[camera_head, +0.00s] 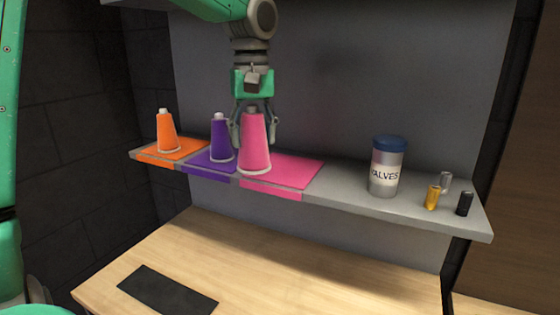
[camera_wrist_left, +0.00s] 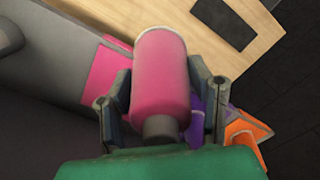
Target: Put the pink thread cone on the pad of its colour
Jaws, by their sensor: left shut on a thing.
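The pink thread cone (camera_head: 255,145) is upright between the fingers of my left gripper (camera_head: 254,128), which is shut on it. In the head view the cone's base overlaps the left end of the pink pad (camera_head: 290,171) and the gap beside the purple pad (camera_head: 203,169). I cannot tell whether its base touches the shelf. In the left wrist view the cone (camera_wrist_left: 160,75) fills the space between the fingers, and the pink pad (camera_wrist_left: 104,75) shows to its left. My right gripper is not in view.
A purple cone (camera_head: 221,140) and an orange cone (camera_head: 167,134) stand on matching pads to the left on the shelf (camera_head: 340,188). A blue-lidded jar (camera_head: 386,168) and several small cylinders (camera_head: 433,197) stand to the right. A wooden table (camera_head: 290,265) with a dark mat (camera_head: 167,290) lies below.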

